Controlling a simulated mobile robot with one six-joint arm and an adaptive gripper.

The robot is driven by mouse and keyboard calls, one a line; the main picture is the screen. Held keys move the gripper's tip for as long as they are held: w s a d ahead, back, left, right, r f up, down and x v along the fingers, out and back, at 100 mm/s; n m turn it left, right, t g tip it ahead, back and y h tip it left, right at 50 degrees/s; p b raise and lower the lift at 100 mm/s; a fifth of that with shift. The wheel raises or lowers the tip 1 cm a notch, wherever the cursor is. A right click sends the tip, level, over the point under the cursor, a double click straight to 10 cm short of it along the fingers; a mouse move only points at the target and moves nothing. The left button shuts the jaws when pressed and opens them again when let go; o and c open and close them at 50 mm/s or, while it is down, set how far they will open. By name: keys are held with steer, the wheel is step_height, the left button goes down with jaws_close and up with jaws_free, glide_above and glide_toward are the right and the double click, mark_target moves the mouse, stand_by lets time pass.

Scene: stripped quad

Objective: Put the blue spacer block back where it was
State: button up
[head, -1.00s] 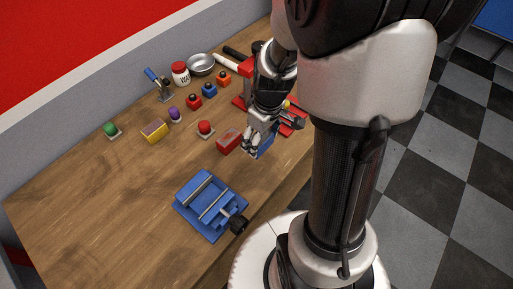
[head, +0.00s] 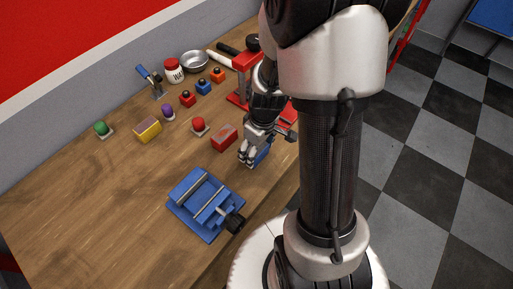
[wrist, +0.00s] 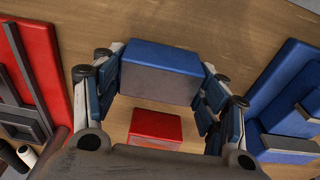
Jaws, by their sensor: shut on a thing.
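The blue spacer block (head: 263,154) is held in my gripper (head: 251,155) over the right part of the bench, beside the red block. In the wrist view the blue block (wrist: 160,72) fills the space between the two fingers (wrist: 163,88), which are shut on its sides. I cannot tell whether its underside touches the bench. The red block (head: 224,138) lies on the wood just left of my gripper, and it also shows in the wrist view (wrist: 155,128), below the blue block and apart from it.
A blue vise (head: 205,204) stands near the bench's front edge, with bare wood to its left. A red press (head: 243,88) stands behind my gripper.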

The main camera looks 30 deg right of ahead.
mark_target(260, 151)
steer(key=o, duration=1.4)
step_height(260, 151, up, 12)
steer(key=s+p, duration=0.1)
steer(key=p, duration=0.4)
steer(key=s+a+r+m+t, duration=0.1)
steer(key=s+a+r, duration=0.2)
steer(key=s+r, duration=0.1)
steer(key=s+a+r+m+t, duration=0.1)
steer(key=s+a+r, duration=0.3)
steer(key=r, duration=0.2)
steer(key=s+a+r+m+t, duration=0.1)
steer(key=s+a+r+m, duration=0.1)
steer(key=s+a+r, duration=0.1)
steer(key=shift+s+a+r, duration=0.2)
steer(key=shift+s+r, duration=0.2)
steer(key=shift+r, duration=0.3)
steer(key=shift+s+a+r, duration=0.15)
steer(key=shift+s+r, duration=0.25)
steer(key=shift+r, duration=0.3)
